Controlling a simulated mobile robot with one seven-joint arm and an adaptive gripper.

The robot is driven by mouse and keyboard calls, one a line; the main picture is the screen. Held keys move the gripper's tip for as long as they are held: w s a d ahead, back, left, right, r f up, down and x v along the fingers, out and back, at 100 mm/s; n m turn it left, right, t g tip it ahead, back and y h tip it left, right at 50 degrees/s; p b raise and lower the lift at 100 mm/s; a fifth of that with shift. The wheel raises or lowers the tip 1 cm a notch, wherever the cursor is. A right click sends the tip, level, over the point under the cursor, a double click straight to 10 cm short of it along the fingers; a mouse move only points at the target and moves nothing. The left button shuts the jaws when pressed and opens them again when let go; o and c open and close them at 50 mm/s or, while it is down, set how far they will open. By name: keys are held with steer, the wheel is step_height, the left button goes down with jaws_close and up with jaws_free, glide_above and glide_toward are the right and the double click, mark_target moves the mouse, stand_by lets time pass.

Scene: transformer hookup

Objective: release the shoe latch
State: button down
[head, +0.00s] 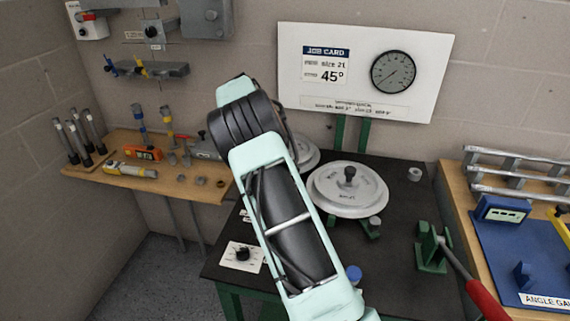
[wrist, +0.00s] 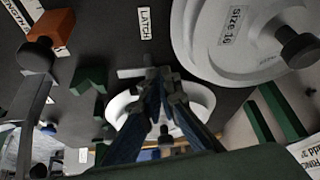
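In the wrist view, a white "LATCH" label (wrist: 144,22) lies on the black table top. Below it, a small grey bar (wrist: 131,72) shows just left of my fingertips and may be part of the latch. My gripper (wrist: 162,76) has its two fingertips close together beside this bar. I cannot tell whether they touch it or hold anything between them. A large white shoe disc marked "Size 16" (wrist: 222,35) with a black knob is at the upper right. A second white disc (wrist: 200,98) is partly hidden behind my fingers. In the head view my arm hides my gripper and the latch.
An orange block (wrist: 52,28) and green brackets (wrist: 90,78) stand left of my fingers. In the head view, a knobbed white disc (head: 348,188) sits on the black table (head: 390,270). A red-handled lever (head: 485,298) is at right. Wooden side benches (head: 195,185) flank the table.

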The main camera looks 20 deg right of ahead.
steer(key=v, duration=1.2)
